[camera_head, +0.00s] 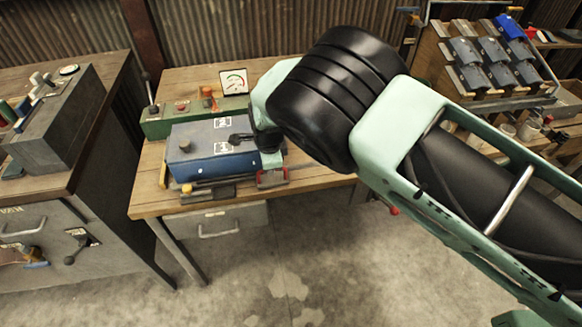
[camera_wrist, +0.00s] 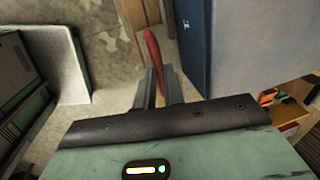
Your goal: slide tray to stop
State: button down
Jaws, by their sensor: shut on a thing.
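A blue box-like unit (camera_head: 205,155) sits on the wooden workbench, with labels and a black knob on top. It also shows at the right of the wrist view (camera_wrist: 194,40). My gripper (camera_wrist: 158,90) is shut on a red handle (camera_wrist: 153,58) that stands between its dark fingers, beside the blue unit. In the head view a red part (camera_head: 272,178) shows at the unit's front right corner, just below my wrist, which hides the fingertips. Dark metal pieces (camera_head: 207,192) lie along the unit's front. I cannot tell which part is the tray or the stop.
A green control box (camera_head: 158,128) with a lever and a gauge (camera_head: 234,82) stand behind the unit. A grey machine (camera_head: 62,118) is on the left bench. A rack of dark plates (camera_head: 482,62) stands at the right. Bare wood (camera_head: 315,176) shows right of the unit.

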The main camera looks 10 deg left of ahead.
aim_at(260, 171)
jog(key=shift+s+a+b, duration=0.2)
jog(key=shift+s+a, duration=0.05)
jog(key=shift+a, duration=0.4)
jog(key=shift+s+a+b, duration=0.15)
jog(key=shift+s+a, duration=0.05)
jog(key=shift+a, duration=0.5)
jog(key=c, duration=1.5)
grip_release()
jog(key=shift+a, duration=0.1)
jog(key=shift+r, duration=0.3)
jog(key=s+r+b, duration=0.1)
jog(key=r, duration=0.4)
jog(key=s+d+r+b, duration=0.1)
jog(key=r, duration=0.5)
jog(key=s+r+b, duration=0.1)
jog(key=r, duration=0.4)
jog(key=shift+s+d+r, duration=0.1)
jog(key=shift+d+r, duration=0.05)
jog(key=shift+r, duration=0.1)
